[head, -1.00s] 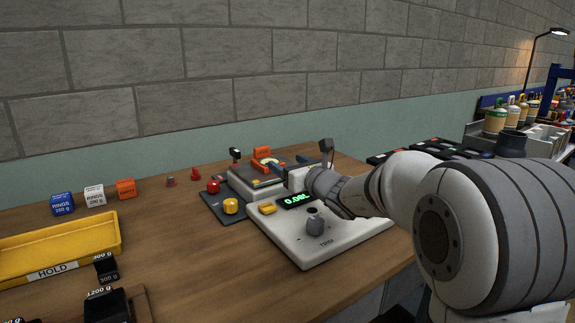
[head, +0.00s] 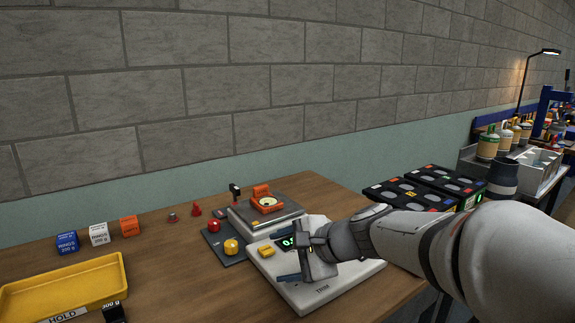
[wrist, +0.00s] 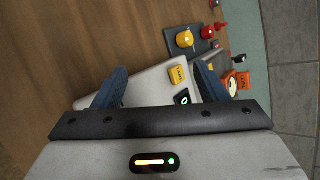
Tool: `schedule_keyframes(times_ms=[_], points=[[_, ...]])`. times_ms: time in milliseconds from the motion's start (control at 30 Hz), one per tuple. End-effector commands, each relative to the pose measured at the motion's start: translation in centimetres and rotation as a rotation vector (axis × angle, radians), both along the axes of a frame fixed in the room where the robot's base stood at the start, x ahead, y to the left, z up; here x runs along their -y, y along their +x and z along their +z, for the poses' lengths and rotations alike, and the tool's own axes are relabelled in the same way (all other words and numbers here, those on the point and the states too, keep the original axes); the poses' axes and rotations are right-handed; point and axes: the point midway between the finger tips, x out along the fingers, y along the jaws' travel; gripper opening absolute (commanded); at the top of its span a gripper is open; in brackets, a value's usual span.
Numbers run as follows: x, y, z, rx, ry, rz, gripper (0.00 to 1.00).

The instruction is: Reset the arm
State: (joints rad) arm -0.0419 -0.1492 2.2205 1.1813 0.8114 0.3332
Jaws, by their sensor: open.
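My gripper (head: 297,262) hangs over the white scale body (head: 331,287) in the head view, with its jaws apart and nothing between them. In the wrist view my gripper's two blue fingers (wrist: 157,91) are spread, and the scale body (wrist: 148,84) with its yellow button (wrist: 178,75) shows between and beyond them. The green display (head: 287,242) is partly hidden by my gripper. Behind it, an orange object with a round pale face (head: 266,200) rests on the scale's grey plate (head: 285,217).
A yellow HOLD tray (head: 65,281) is at the left. Blue, white and orange cubes (head: 99,234) stand behind it. Red and yellow knobs (head: 231,246) sit beside the scale. A black rack (head: 425,187) is at the right. Bare wood lies between tray and scale.

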Motion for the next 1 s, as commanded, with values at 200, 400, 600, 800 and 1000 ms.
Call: schedule_keyframes(times_ms=[200, 400, 600, 800, 1000], points=[[3.6, -6.3, -0.1, 0.081, -0.361, 0.255, 0.67], [8.2, -11.4, -0.6, 0.126, -0.686, 0.503, 0.67], [12.8, -15.1, -0.4, 0.142, -0.959, 0.723, 0.67], [15.3, -16.7, -0.2, 0.139, -1.091, 0.838, 0.67], [15.6, -16.8, -0.4, 0.139, -1.110, 0.855, 0.67]])
